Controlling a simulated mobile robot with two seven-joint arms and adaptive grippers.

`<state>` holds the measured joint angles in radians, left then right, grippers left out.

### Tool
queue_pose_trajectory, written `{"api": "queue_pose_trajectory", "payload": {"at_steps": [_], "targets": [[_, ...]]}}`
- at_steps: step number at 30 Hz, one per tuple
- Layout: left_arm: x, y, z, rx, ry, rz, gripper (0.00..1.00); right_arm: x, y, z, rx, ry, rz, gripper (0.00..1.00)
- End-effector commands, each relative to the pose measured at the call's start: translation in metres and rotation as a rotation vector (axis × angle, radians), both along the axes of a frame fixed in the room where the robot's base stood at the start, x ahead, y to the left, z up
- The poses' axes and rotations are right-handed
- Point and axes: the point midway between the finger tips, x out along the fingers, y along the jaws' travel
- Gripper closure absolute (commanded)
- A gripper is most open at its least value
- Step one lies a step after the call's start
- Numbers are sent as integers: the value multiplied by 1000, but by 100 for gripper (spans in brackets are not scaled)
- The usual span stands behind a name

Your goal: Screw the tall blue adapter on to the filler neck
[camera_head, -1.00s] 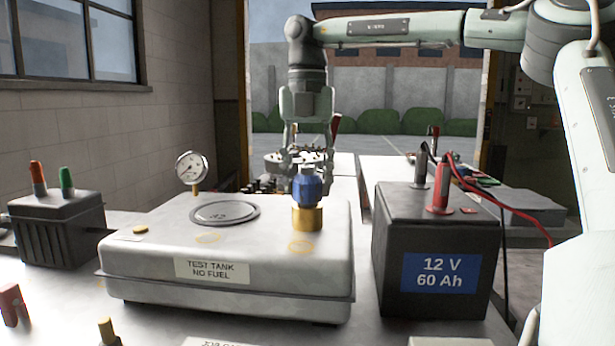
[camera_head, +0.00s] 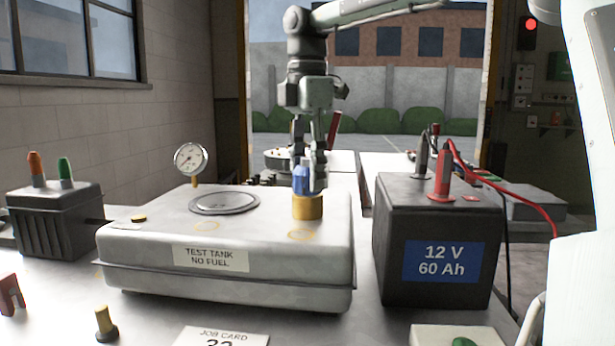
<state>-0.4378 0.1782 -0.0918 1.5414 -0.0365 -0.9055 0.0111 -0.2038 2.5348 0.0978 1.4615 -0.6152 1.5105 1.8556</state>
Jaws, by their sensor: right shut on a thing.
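The tall blue adapter (camera_head: 301,179) stands at the brass filler neck (camera_head: 308,207) on the right part of the silver test tank (camera_head: 225,272). My right gripper (camera_head: 309,180) points down from above and is shut on the adapter, its fingers covering part of the blue body. The adapter looks upright. I cannot tell how far its lower end sits in the neck. My left gripper does not show.
A pressure gauge (camera_head: 190,160) and a round lid (camera_head: 225,202) are on the tank. A black 12 V battery (camera_head: 436,255) with red cables stands close on the right. A dark box (camera_head: 55,222) with orange and green caps is at the left.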

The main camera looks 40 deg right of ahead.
Motion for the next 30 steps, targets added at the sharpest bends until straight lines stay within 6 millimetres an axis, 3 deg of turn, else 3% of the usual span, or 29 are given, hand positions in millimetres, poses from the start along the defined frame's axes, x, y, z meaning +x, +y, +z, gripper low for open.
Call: {"api": "queue_pose_trajectory", "payload": {"at_steps": [10, 14, 20, 21, 27, 30], "targets": [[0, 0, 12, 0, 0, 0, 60, 0, 0, 3, 1, -3, -608, 86], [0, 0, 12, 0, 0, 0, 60, 0, 0, 2, 1, -4, -703, 86], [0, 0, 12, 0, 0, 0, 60, 1, 0, 1, 1, -5, -713, 86], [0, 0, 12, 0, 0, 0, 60, 1, 0, 2, 1, -5, -713, 55], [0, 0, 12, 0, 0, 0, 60, 1, 0, 1, 0, -3, -711, 32], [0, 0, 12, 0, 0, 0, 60, 0, 0, 1, 1, -2, -711, 32]]}}
